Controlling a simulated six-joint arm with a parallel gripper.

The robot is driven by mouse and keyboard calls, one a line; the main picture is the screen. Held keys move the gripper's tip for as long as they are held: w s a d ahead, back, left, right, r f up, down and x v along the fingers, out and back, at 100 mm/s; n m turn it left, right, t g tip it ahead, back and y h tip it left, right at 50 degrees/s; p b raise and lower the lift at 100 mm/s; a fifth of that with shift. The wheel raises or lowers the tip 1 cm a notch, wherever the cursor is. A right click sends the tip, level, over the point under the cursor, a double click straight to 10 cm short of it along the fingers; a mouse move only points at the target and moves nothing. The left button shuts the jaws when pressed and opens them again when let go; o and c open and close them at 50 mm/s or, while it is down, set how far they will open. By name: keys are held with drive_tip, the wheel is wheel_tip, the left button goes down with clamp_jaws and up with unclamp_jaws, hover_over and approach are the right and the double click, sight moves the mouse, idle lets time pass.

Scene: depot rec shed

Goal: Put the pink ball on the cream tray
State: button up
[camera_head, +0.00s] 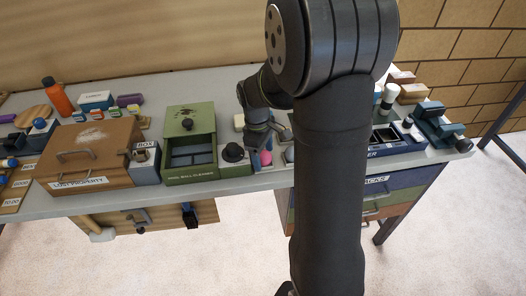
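A small pink ball (265,158) shows near the front middle of the grey bench, just below my gripper (263,148). The gripper points down at it, and its fingers are small and partly merged with the dark wrist. I cannot tell whether they are open or shut, or whether they touch the ball. A small cream-coloured piece (239,121) shows left of my wrist. It may be part of the cream tray, but most of it is hidden behind my arm.
A brown lost-property box (85,180) is further left. A dark compartment case (398,146) is right of my arm, which hides the bench middle.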

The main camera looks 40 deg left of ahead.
wheel_tip(320, 180, up, 13)
drive_tip(key=a, duration=0.1)
drive_tip(key=shift+s+a, duration=0.15)
drive_tip(key=shift+a, duration=0.05)
idle(0.4)
drive_tip(key=f, duration=0.4)
drive_tip(key=d+f, duration=0.1)
drive_tip(key=f, duration=0.7)
drive_tip(key=shift+d+f, duration=0.1)
drive_tip(key=shift+d, duration=0.1)
drive_tip(key=shift+f, duration=0.1)
